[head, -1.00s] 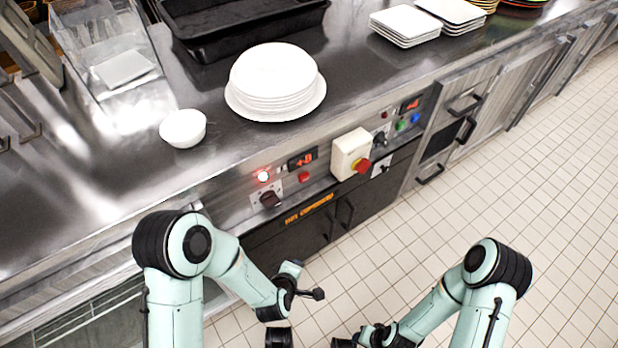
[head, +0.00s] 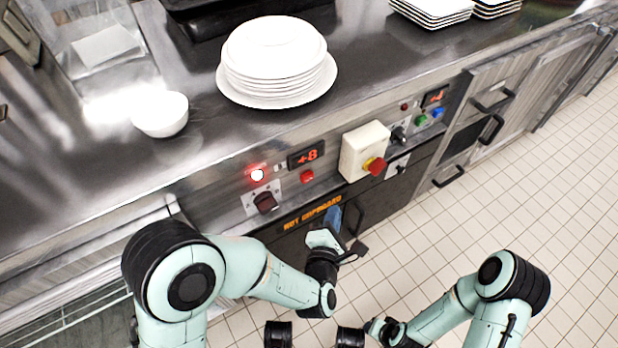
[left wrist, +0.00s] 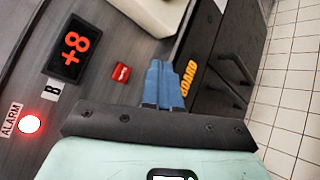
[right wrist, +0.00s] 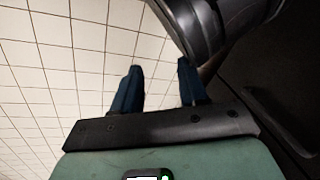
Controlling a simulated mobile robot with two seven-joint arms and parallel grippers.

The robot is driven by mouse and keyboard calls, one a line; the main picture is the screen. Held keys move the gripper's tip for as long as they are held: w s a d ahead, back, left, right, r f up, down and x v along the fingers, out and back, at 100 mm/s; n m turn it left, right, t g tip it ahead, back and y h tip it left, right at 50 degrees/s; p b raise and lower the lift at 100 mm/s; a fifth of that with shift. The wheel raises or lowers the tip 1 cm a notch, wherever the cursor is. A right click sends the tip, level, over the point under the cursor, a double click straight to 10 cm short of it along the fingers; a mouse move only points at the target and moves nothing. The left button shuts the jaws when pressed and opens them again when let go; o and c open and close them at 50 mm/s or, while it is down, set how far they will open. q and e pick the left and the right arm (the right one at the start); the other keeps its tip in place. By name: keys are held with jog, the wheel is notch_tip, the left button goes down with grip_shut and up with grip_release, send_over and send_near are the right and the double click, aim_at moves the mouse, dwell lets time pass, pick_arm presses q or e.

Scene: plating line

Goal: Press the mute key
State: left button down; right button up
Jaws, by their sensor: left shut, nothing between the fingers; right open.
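The red key (head: 307,176) sits on the steel control panel below the +8 display. In the left wrist view this key (left wrist: 121,72) bears a small white mark, too small to read for certain. My left gripper (head: 333,213) is shut and empty, in front of the dark cupboard, below and to the right of the key. Its blue fingers (left wrist: 166,68) show together in the left wrist view, to the right of the key and apart from it. My right gripper (right wrist: 160,72) is open and empty over the tiled floor, away from the panel.
A lit alarm lamp (head: 257,175), a display (head: 306,155) reading +8 and a dark knob (head: 265,202) surround the key. A pale box (head: 364,150) with a red-and-yellow stop button (head: 375,166) juts out to the right. Plates (head: 276,60) stand on the counter above.

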aim_at(307, 177)
pick_arm(q)
jog(key=w+a, duration=0.4)
jog(key=w, duration=0.2)
jog(key=shift+w+a, duration=0.25)
jog(key=shift+a, duration=0.1)
pick_arm(e)
jog(key=shift+f, duration=0.1)
dwell(1.7)
pick_arm(q)
jog(key=shift+w+a+b, duration=0.25)
jog(key=shift+w+b, duration=0.1)
jog(key=shift+b, duration=0.1)
pick_arm(e)
jog(key=shift+f, duration=0.35)
